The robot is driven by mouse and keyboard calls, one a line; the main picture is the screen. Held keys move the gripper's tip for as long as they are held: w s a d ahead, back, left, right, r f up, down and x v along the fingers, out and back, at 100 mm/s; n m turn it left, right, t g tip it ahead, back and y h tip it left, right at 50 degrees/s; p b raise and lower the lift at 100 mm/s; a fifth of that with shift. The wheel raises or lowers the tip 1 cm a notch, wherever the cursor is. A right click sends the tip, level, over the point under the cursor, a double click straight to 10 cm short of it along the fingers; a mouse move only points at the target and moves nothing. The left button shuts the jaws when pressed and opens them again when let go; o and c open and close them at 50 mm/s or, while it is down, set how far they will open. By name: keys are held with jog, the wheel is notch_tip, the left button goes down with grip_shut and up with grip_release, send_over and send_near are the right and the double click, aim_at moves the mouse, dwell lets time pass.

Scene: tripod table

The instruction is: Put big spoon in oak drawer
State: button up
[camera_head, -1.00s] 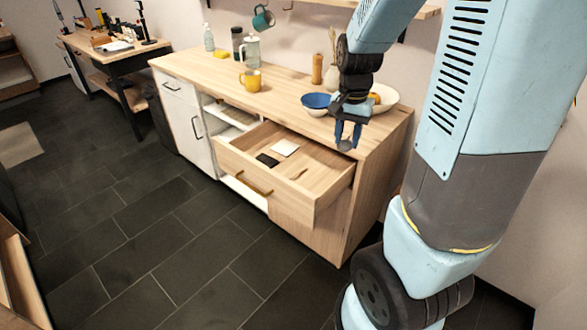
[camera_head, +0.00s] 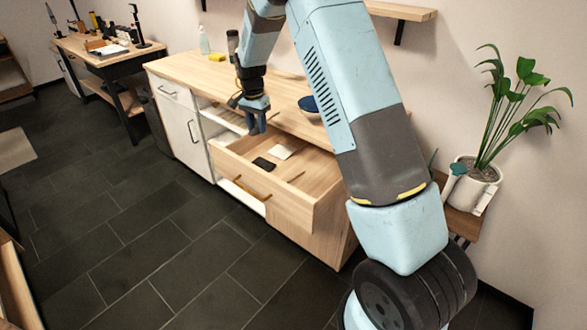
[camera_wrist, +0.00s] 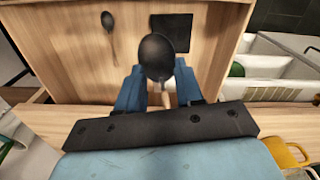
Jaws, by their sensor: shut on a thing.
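My gripper (camera_head: 256,122) is over the back left part of the open oak drawer (camera_head: 238,183). In the wrist view, its blue fingers (camera_wrist: 160,93) are shut on the big spoon, whose dark round bowl (camera_wrist: 158,55) sticks out past the fingertips above the drawer floor. Much of its handle is hidden between the fingers. The spoon is hard to make out in the head view. The drawer is pulled well out of the counter.
Inside the drawer lie a smaller spoon (camera_wrist: 109,24), a black flat piece (camera_head: 263,164) and a white flat piece (camera_head: 282,151). The counter edge (camera_wrist: 275,118) runs behind the drawer. A blue bowl (camera_head: 308,105) and yellow mug (camera_wrist: 288,153) stand on the counter.

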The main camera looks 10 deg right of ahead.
jog(key=w+a+f, duration=0.3)
jog(key=a+f, duration=0.1)
jog(key=f, duration=0.1)
jog(key=s+d+f, duration=0.1)
jog(key=f, duration=0.2)
jog(key=s+d+f+m, duration=0.1)
jog(key=s+d+f, duration=0.1)
jog(key=f, duration=0.1)
jog(key=s+d+f+m, duration=0.1)
jog(key=s+d+f, duration=0.1)
jog(key=f, duration=0.2)
jog(key=shift+f, duration=0.1)
jog(key=shift+s+d+f, duration=0.15)
jog(key=shift+s+d, duration=0.1)
jog(key=shift+d, duration=0.05)
jog(key=s+d, duration=0.3)
jog(key=s, duration=0.1)
jog(key=s+d, duration=0.4)
jog(key=s, duration=0.1)
jog(key=s+d, duration=0.3)
jog(key=s, duration=0.2)
jog(key=shift+s+d, duration=0.1)
jog(key=shift+d, duration=0.3)
jog(key=shift+f, duration=1.85)
jog(key=shift+s+f, duration=0.2)
jog(key=shift+f, duration=0.1)
